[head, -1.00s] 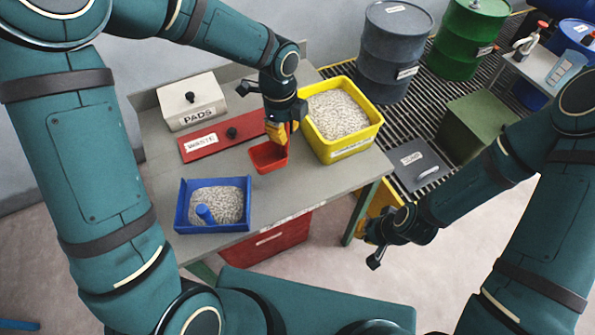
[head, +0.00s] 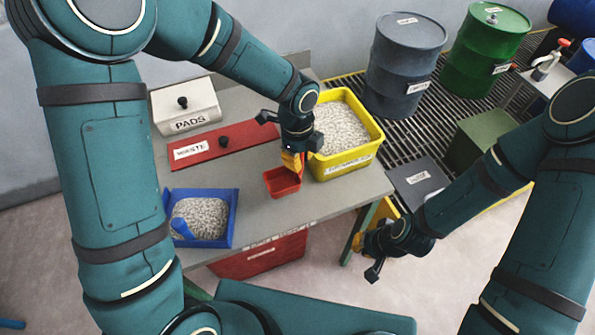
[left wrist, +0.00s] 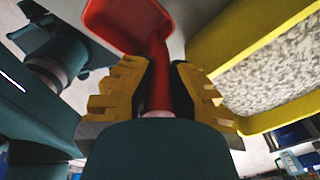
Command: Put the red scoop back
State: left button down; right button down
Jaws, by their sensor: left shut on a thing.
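The red scoop (head: 283,182) is in my left gripper (head: 292,161), over the grey table in front of the yellow bin. Its open pan faces up in the head view. In the left wrist view the yellow fingers of my left gripper (left wrist: 160,88) close on both sides of the scoop's red handle (left wrist: 160,70), with the pan (left wrist: 128,22) beyond them. I cannot tell whether the pan touches the table. The yellow bin (head: 345,166) of pale granules stands just right of the scoop. My right gripper (head: 368,258) is empty, its fingers apart, off the table's right side.
A blue tray (head: 233,222) with granules and a blue scoop sits at the front left. A red WASTE lid (head: 240,143) and a white PADS box (head: 186,106) lie behind. Drums (head: 402,60) stand on the grating at back right. The table's front middle (head: 325,205) is clear.

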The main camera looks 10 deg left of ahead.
pick_arm(q)
jog(key=shift+f+b, duration=0.4)
jog(key=shift+f, duration=1.65)
jog(key=shift+f, duration=0.15)
jog(key=c, duration=1.1)
grip_release()
jog(key=shift+r, duration=0.3)
jog(key=r+p, duration=0.1)
jog(key=r, duration=0.7)
jog(key=r+p, duration=0.1)
jog(key=r, duration=0.2)
jog(key=shift+w+a+r+p, duration=0.1)
jog(key=shift+a+r+p, duration=0.2)
jog(key=shift+r, duration=0.1)
jog(key=shift+f, duration=0.1)
